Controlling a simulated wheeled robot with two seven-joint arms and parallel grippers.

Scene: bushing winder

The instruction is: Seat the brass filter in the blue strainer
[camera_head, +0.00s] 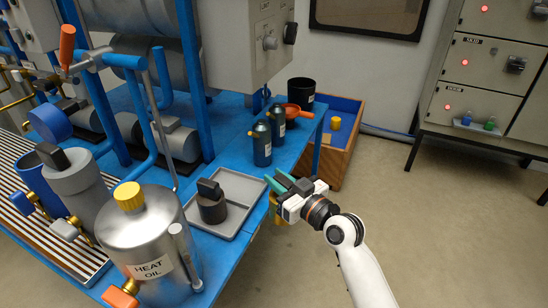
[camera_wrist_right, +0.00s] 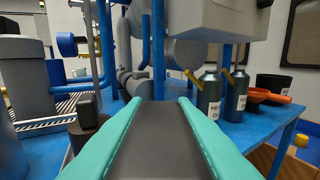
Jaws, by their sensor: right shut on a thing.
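My right gripper (camera_head: 283,184), with green fingers, is beside the bench's right edge, right of the grey tray. It is shut on a dark block (camera_wrist_right: 165,140), which fills the space between the fingers in the wrist view. A brass-yellow part (camera_head: 279,214) shows under the gripper; it looks like the brass filter with the block as its handle, mostly hidden by the gripper. The blue strainer (camera_head: 30,170) stands at the far left of the bench, behind a grey strainer (camera_head: 77,190), and its top looks open and dark inside. My left gripper is not in view.
A grey tray (camera_head: 248,188) holds a dark cylinder with a block handle (camera_head: 212,207). The heat oil tank (camera_head: 145,235) stands between tray and strainers. Dark bottles (camera_head: 262,145), an orange funnel (camera_head: 293,111) and a black bin (camera_head: 301,92) stand at the back right. Blue pipes rise behind.

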